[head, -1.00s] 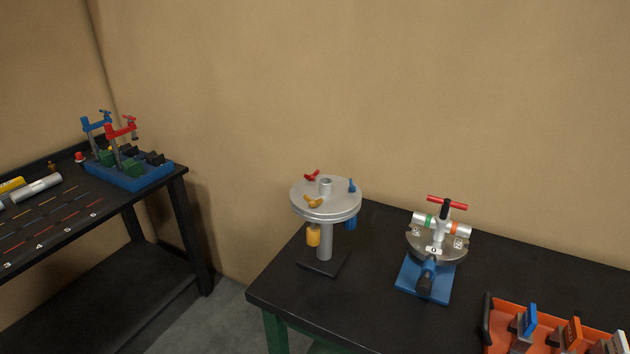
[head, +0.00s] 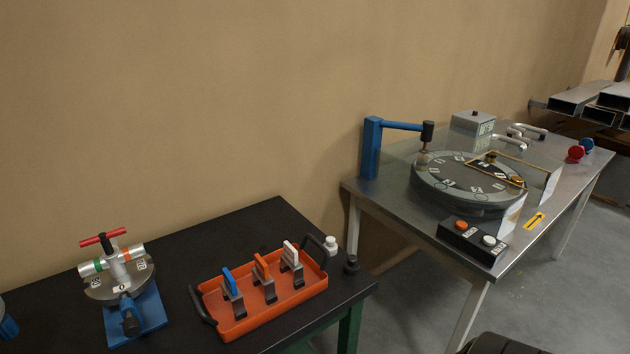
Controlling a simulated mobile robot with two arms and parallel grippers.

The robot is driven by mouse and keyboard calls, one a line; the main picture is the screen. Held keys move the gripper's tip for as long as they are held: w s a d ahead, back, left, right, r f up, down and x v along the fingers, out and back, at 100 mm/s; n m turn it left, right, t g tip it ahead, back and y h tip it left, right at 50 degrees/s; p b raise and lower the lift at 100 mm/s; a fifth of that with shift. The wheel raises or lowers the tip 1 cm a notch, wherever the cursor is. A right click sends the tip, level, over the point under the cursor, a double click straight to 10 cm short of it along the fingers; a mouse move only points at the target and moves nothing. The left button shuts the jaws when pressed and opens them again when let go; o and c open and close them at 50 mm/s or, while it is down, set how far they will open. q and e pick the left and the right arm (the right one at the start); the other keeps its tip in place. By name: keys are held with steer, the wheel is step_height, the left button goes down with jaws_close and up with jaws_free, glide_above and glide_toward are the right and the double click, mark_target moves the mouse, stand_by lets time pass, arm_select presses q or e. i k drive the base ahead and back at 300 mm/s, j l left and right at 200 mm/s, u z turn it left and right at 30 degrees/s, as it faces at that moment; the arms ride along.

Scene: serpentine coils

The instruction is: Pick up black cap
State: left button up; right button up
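A small black cap-like piece (head: 351,265) stands at the right end of the black table (head: 255,222), close to its edge. It is just right of an orange tray's handle and in front of a small white piece (head: 331,245) of similar shape. It is small in the picture, so its details are hard to tell. Neither of my grippers is in view.
The orange tray (head: 240,327) holds blue, orange and white-handled clamps. A blue-based vise fixture (head: 149,321) stands left of it. A metal table (head: 395,208) with a round dial machine (head: 470,202) and button box (head: 472,241) stands to the right, across a floor gap.

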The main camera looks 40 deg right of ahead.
mark_target(352, 266)
steer(key=z, duration=1.6)
